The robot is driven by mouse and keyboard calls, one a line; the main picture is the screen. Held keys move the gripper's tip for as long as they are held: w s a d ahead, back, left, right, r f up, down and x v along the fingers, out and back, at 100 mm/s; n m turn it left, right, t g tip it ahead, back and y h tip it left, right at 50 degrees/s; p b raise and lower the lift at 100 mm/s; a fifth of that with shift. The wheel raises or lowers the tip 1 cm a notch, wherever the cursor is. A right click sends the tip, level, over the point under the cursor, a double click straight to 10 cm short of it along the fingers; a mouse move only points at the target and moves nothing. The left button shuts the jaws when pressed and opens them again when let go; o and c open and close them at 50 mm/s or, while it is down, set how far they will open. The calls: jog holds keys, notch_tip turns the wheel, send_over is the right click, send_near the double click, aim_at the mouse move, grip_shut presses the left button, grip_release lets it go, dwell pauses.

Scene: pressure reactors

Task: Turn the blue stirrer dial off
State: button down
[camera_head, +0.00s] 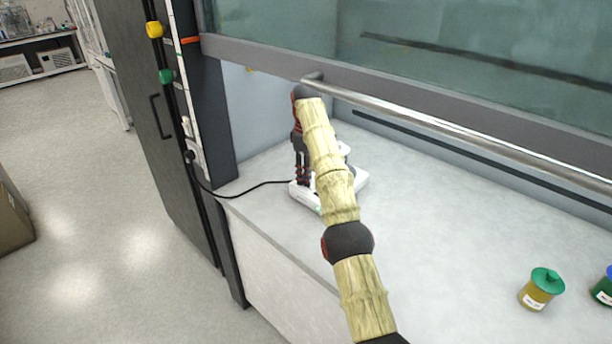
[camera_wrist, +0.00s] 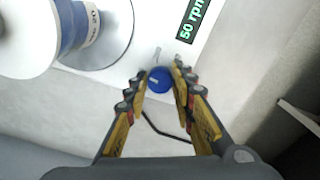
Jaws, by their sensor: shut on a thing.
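The blue stirrer dial (camera_wrist: 159,80) is a small round knob with a white mark, on the white stirrer base (camera_wrist: 170,25). In the wrist view my gripper (camera_wrist: 160,84) has its two fingers closed around the dial, one on each side. A green display reading 50 rpm (camera_wrist: 191,22) is on the base above the dial. In the head view the white stirrer (camera_head: 360,181) stands on the bench. My gripper (camera_head: 303,182) points down at its front left there, and my arm hides the dial and part of the stirrer.
A vessel with a blue band (camera_wrist: 72,25) stands on the stirrer. A black cable (camera_head: 240,190) runs from it to the left. A metal bar (camera_head: 450,127) crosses the hood front above the bench. A green-lidded jar (camera_head: 541,288) stands far right; the bench between is clear.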

jog(key=shift+r+n, duration=0.1)
jog(key=shift+n, duration=1)
jog(key=c, duration=1.5)
grip_release()
